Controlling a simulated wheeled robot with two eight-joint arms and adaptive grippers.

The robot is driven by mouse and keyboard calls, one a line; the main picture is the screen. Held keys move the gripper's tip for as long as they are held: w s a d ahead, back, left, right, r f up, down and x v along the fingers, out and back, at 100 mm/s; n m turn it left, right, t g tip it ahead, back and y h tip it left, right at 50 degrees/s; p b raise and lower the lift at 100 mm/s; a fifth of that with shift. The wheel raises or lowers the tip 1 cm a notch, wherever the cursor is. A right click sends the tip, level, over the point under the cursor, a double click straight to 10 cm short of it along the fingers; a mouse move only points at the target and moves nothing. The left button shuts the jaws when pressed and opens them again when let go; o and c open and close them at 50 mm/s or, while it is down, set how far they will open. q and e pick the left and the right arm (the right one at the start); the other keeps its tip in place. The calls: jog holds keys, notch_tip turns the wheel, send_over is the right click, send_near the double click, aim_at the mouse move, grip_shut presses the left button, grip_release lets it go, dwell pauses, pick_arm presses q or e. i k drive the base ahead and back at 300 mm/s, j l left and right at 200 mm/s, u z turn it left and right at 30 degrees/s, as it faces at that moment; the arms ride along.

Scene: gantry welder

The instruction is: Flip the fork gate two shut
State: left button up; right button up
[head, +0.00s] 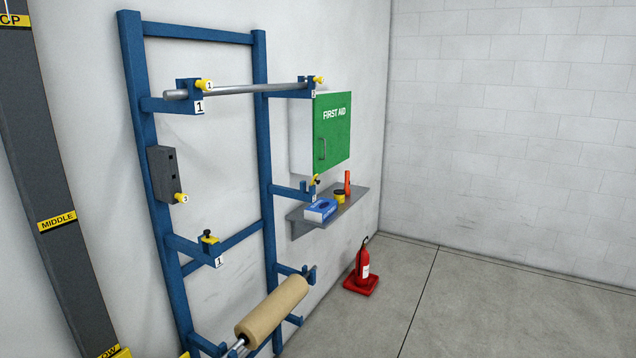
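A blue rack (140,80) stands against the wall, with forks on both posts. The upper left fork, labelled 1, has a yellow gate piece (204,86). The upper right fork (290,93) has a small label that looks like 2 and a yellow gate piece (319,79). A steel bar (245,90) lies across these two forks. The middle left fork, labelled 1, carries a yellow piece with a black knob (208,237). The middle right fork (290,191) has a yellow and black piece (315,181) that seems tilted up. Neither gripper is in view.
A dark box (162,173) with a yellow knob marked 3 is on the left post. A brown roll (272,312) rests low on the rack. A first aid cabinet (333,135), a loaded shelf (350,207) and a fire extinguisher (362,265) stand right. The right floor is clear.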

aim_at(315, 178)
jog(key=i+l+u, duration=0.25)
jog(key=i+l, duration=1.9)
